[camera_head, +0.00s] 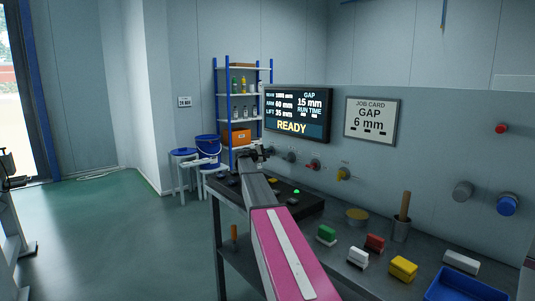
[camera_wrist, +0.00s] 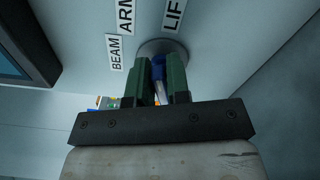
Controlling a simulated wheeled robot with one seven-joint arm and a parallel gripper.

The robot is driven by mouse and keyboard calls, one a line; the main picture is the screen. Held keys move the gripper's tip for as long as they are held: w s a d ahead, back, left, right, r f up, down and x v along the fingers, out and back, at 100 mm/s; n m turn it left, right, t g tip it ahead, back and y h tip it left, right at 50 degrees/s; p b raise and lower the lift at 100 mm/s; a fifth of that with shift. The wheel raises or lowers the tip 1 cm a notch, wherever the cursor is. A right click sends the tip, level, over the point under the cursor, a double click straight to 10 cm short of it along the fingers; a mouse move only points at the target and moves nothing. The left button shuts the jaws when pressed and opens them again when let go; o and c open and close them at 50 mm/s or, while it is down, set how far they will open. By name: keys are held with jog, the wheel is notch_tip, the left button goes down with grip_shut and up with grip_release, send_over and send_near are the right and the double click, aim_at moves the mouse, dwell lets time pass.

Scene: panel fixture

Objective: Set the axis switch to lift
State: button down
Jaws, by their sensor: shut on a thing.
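The axis switch (camera_wrist: 158,66) shows in the wrist view as a blue handle on a round grey base. My gripper (camera_wrist: 165,78) is shut on its handle, with one dark green finger on each side. BEAM, ARM and LIFT labels (camera_wrist: 173,13) sit on the panel around the base. The fingers cover much of the handle, so I cannot tell which label it points to. In the head view my gripper (camera_head: 258,152) is at the panel below the left part of the display, and the switch is hidden there.
The display (camera_head: 298,113) reads READY and GAP 15 mm. The job card (camera_head: 371,120) reads GAP 6 mm. Other knobs, including a yellow one (camera_head: 343,174), are right of my gripper.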

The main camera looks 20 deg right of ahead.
jog(key=shift+s+f+m, duration=0.1)
jog(key=shift+f+m, duration=0.05)
jog(key=shift+m, duration=0.85)
jog(key=shift+f+m, duration=0.1)
jog(key=shift+m, duration=0.9)
jog(key=c, duration=1.2)
grip_release()
jog(key=shift+o, duration=0.2)
jog(key=v, duration=1)
jog(key=shift+s+a, duration=0.15)
jog(key=shift+a, duration=0.25)
